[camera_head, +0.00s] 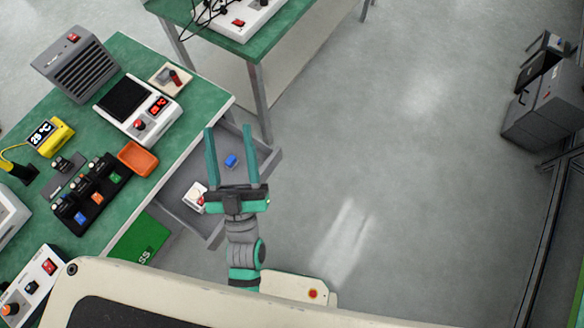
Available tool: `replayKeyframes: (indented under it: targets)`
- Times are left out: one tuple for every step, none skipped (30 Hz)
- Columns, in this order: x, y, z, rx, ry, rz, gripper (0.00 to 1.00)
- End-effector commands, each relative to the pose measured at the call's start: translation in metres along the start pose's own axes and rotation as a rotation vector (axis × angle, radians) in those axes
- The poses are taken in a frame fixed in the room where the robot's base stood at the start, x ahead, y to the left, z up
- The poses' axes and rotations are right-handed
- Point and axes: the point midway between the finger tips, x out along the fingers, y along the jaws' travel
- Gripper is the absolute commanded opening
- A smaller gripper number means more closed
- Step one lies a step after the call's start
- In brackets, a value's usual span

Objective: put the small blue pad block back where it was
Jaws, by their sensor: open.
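A small blue block (231,160) lies on the floor of the open grey drawer (273,161), which sticks out below the green table. It shows between the two long teal fingers of my gripper (229,128). My gripper is open, with one finger to either side of the block in the picture. I cannot tell how high the fingers are above it; nothing shows held between them. A black fixture (117,186) on the table carries modules with blue, orange and green faces.
A white and red item (195,196) lies in the drawer, left of my gripper. On the green table (208,100) stand an orange tray (138,158), a white instrument (138,108), a grey vented box (75,62) and a yellow meter (50,136).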

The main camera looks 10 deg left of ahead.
Motion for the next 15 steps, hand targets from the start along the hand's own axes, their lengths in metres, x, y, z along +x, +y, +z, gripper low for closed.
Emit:
replayKeyframes:
  targets:
    - [-0.021, 0.012, 0.013, 0.014, -0.086, 0.029, 0.53]
    - [-0.032, 0.020, 0.020, 0.021, -0.132, 0.046, 0.53]
    - [-0.048, 0.029, 0.029, 0.029, -0.194, 0.067, 0.53]
    - [-0.060, 0.036, 0.035, 0.036, -0.242, 0.083, 0.53]
    - [-0.073, 0.044, 0.041, 0.042, -0.288, 0.098, 0.53]
    - [-0.090, 0.053, 0.048, 0.049, -0.349, 0.117, 0.53]
    - [-0.103, 0.059, 0.052, 0.055, -0.396, 0.130, 0.53]
    - [-0.117, 0.065, 0.056, 0.059, -0.442, 0.142, 0.53]
    - [-0.136, 0.073, 0.060, 0.064, -0.502, 0.157, 0.53]
    - [-0.149, 0.079, 0.063, 0.068, -0.547, 0.168, 0.53]
    - [-0.162, 0.085, 0.065, 0.072, -0.588, 0.178, 0.53]
    - [-0.179, 0.092, 0.067, 0.075, -0.641, 0.190, 0.53]
    - [-0.191, 0.096, 0.068, 0.078, -0.678, 0.197, 0.53]
    - [-0.201, 0.100, 0.068, 0.080, -0.710, 0.204, 0.53]
    - [-0.214, 0.105, 0.068, 0.082, -0.751, 0.211, 0.53]
